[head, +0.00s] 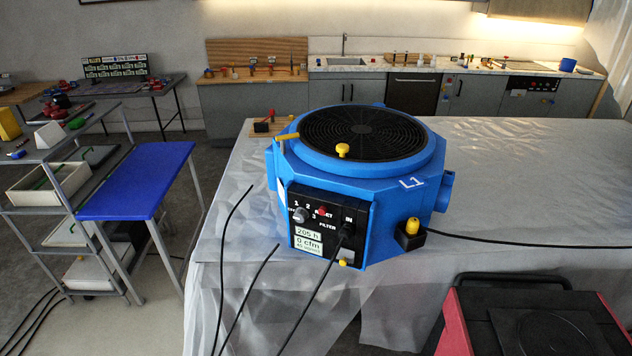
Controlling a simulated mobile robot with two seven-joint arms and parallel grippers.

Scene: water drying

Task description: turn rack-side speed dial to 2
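A blue machine (372,182) with a round black grille on top stands on a table covered in plastic sheeting. Its black control panel (325,218) faces me and carries the marks 1, 2, 3, RESET, FILTER and IN. A grey speed dial (300,215) sits at the panel's left, on the side toward the shelf rack. The dial is small, and I cannot tell which mark it points to. A label (308,243) below reads 205 h and 0 cfm. A red button (322,211) is right of the dial. Neither gripper is in view.
A black cable (318,290) runs from the IN socket down over the table edge; two more cable ends lie left of the machine. A grey shelf rack (60,180) and blue-topped stand (137,180) are at left. A red-and-black object (530,318) is at bottom right.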

